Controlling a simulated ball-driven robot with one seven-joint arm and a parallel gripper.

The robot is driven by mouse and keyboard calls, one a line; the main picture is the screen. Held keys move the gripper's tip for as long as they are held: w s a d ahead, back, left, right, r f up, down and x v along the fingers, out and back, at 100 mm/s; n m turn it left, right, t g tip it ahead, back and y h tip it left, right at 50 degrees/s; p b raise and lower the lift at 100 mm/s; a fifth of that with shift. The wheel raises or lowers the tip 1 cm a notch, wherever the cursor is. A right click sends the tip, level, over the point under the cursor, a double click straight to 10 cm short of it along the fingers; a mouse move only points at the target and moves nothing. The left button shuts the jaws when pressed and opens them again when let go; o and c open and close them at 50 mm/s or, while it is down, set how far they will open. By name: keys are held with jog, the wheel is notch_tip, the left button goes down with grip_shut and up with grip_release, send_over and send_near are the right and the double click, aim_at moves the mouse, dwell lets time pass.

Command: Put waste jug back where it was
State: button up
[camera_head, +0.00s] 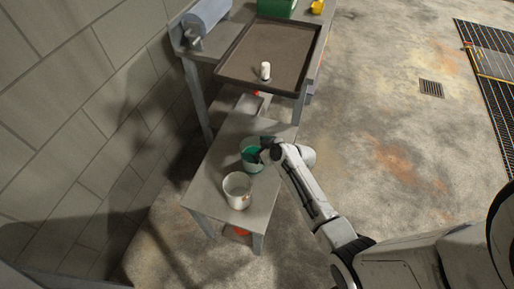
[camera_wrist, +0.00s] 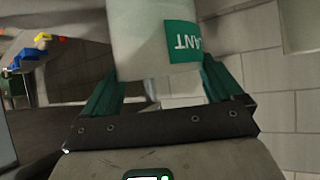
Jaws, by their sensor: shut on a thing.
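A pale jug with a green label (camera_wrist: 168,42) is between the green fingers of my gripper (camera_wrist: 160,88) in the wrist view. The letters "ANT" show upside down on the label. In the head view, this jug (camera_head: 250,154) is at the far part of the small grey table, with green showing on it. My gripper (camera_head: 267,152) is shut on it from the right. Whether the jug touches the tabletop is unclear. A second, open cream container (camera_head: 237,190) stands upright nearer on the same table, apart from my gripper. I cannot tell which one is the waste jug.
The small grey table (camera_head: 208,184) stands near the block wall (camera_head: 75,110). Behind it, a bench carries a brown tray (camera_head: 270,48) with a small white bottle (camera_head: 265,70), a blue roll (camera_head: 205,16) and a green object (camera_head: 276,6).

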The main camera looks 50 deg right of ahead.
jog(key=shift+f, duration=0.1)
jog(key=o, duration=1.7)
